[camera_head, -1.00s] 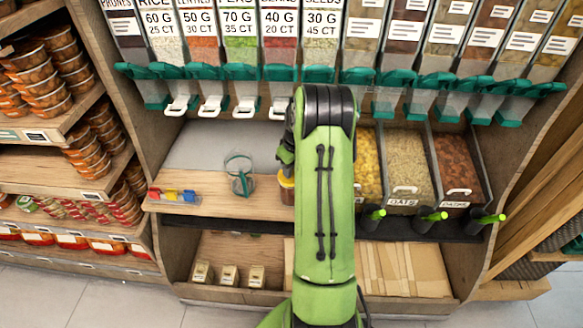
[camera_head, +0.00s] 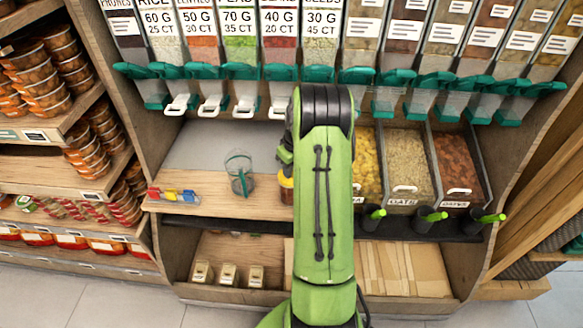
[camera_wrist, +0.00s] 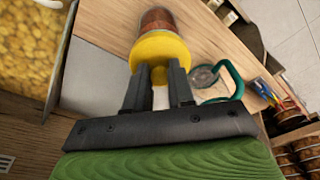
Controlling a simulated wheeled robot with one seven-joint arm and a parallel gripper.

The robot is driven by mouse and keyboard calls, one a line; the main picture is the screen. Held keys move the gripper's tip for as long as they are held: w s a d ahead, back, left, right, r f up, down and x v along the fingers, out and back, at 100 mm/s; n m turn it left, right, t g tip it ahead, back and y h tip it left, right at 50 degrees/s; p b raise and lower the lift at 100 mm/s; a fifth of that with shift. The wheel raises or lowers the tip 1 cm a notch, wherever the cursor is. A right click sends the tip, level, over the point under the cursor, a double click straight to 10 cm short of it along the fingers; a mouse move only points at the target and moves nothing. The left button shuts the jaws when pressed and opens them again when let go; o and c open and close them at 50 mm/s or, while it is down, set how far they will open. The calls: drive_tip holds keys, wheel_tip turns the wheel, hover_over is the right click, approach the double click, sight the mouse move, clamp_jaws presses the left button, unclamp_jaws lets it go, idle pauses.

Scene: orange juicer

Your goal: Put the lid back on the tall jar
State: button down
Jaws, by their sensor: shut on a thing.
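A jar with reddish-brown contents (camera_wrist: 158,20) stands at the top of the wrist view, with a yellow lid (camera_wrist: 160,47) at its near end. In the wrist view the lid appears seated on the jar, but whether it is fully down cannot be told. My gripper (camera_wrist: 160,68) is shut on the yellow lid, one dark finger on each side. In the head view my green arm hides the gripper and most of the jar; only a sliver of the jar (camera_head: 286,195) shows left of the arm.
A clear vessel with teal parts (camera_head: 240,178) stands left of the arm on the wooden shelf (camera_head: 215,205). Small coloured items (camera_head: 172,194) lie farther left. Bins of dry food (camera_head: 405,165) stand to the right, and dispensers with teal spouts (camera_head: 240,72) hang above.

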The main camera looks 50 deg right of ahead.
drive_tip(key=shift+f, duration=0.15)
idle(0.7)
drive_tip(key=c, duration=0.9)
unclamp_jaws()
drive_tip(key=shift+o, duration=0.4)
drive_tip(key=o, duration=0.4)
drive_tip(key=shift+r+p, duration=2.5)
drive_tip(key=shift+r, duration=1.1)
drive_tip(key=shift+f, duration=0.1)
clamp_jaws()
